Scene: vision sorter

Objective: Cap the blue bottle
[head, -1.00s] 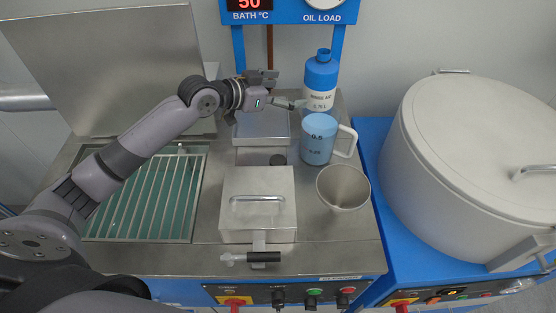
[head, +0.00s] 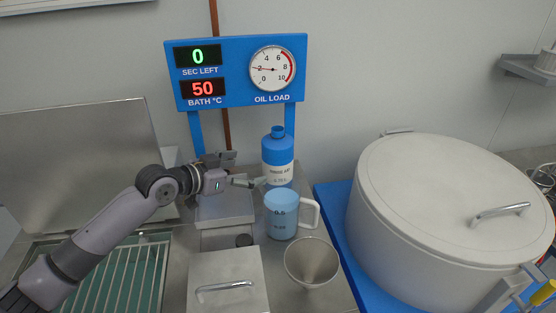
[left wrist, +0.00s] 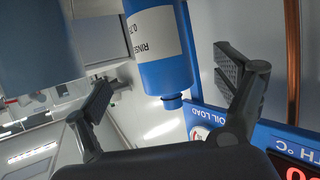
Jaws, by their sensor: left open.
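The blue bottle (head: 277,150), with a white rinse aid label, stands upright behind the jug in the head view. Its narrow blue neck is at the top; I cannot tell for sure whether a cap is on it. My left gripper (head: 243,170) is open, just left of the bottle, one fingertip close to its label. In the left wrist view the bottle (left wrist: 165,65) appears upside down, between the spread fingers of the left gripper (left wrist: 168,78), with nothing gripped. No separate cap is clearly recognisable. My right gripper is not in view.
A jug of blue liquid (head: 281,215) stands right in front of the bottle. A grey metal cup (head: 312,262) and a lidded metal box (head: 228,284) are nearer. A small dark round thing (head: 244,240) lies behind the box. A large lidded drum (head: 440,230) fills the right.

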